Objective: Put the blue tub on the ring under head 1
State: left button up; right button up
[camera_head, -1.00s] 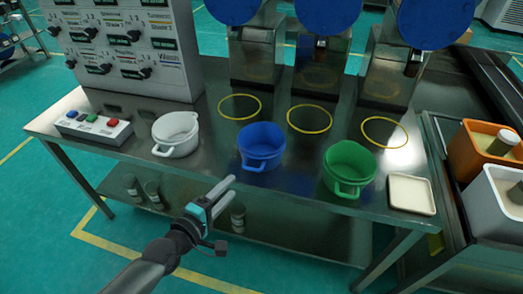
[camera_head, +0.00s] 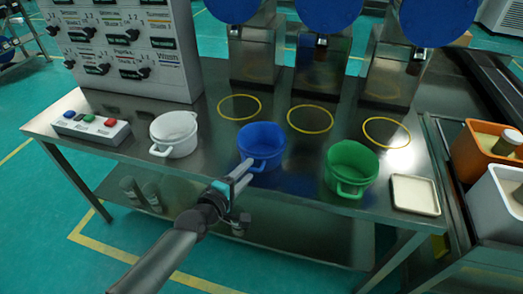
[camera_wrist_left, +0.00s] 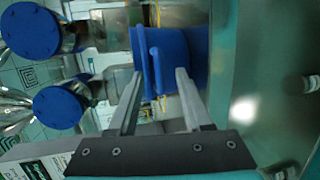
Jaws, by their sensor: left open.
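The blue tub (camera_head: 262,143) stands upright on the steel table, in front of the gap between the left and middle yellow rings. My left gripper (camera_head: 243,171) is open at the near side of the tub, by its handle. In the left wrist view the blue tub (camera_wrist_left: 185,45) shows with its handle (camera_wrist_left: 156,70) between the two open fingers (camera_wrist_left: 158,74). Three yellow rings lie behind the tubs: left (camera_head: 240,107), middle (camera_head: 310,118) and right (camera_head: 386,132). All look empty. No head numbers are readable. My right gripper is not in view.
A white tub (camera_head: 174,136) stands left of the blue one and a green tub (camera_head: 350,170) right. A shallow cream tray (camera_head: 414,195) lies at the right table end. A button box (camera_head: 90,127) and a control panel stand left. Machine columns stand behind the rings.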

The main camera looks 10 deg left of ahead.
pick_arm(q)
grip_shut()
dwell(0.3)
dwell(1.1)
